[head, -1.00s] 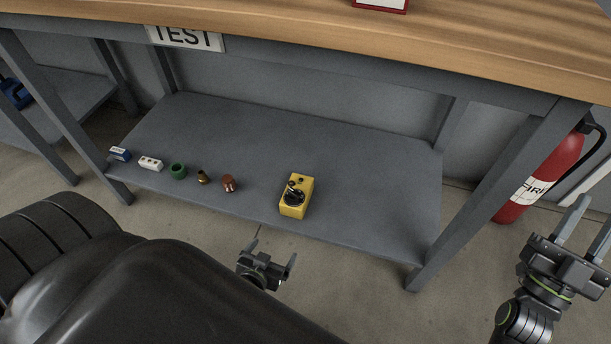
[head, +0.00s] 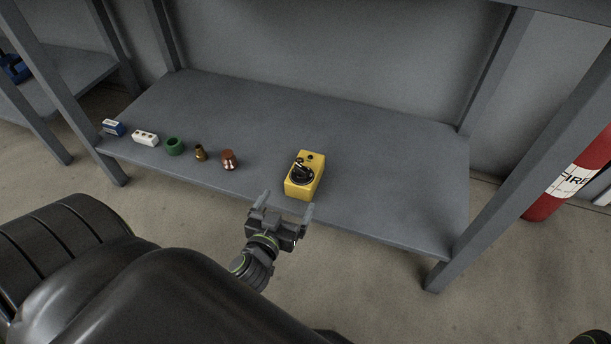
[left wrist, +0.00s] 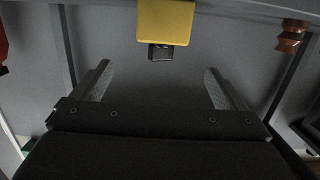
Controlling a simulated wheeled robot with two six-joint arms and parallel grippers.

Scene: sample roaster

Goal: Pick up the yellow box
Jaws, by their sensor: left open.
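The yellow box (head: 304,176), with a black dial or lever on its face, sits near the front edge of the grey lower shelf (head: 380,165) in the head view. My left gripper (head: 287,204) is open and empty just in front of the box, close to the shelf's front edge. In the left wrist view the yellow box (left wrist: 165,22) shows at the top, beyond and between the two open fingers (left wrist: 157,70), apart from them. My right gripper is out of view.
To the box's left stand a copper piece (head: 228,160), a brass piece (head: 200,152), a green ring (head: 174,146), a white block (head: 145,138) and a blue-white block (head: 113,128). Table legs flank the shelf. A fire extinguisher (head: 570,180) stands right. The shelf right of the box is clear.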

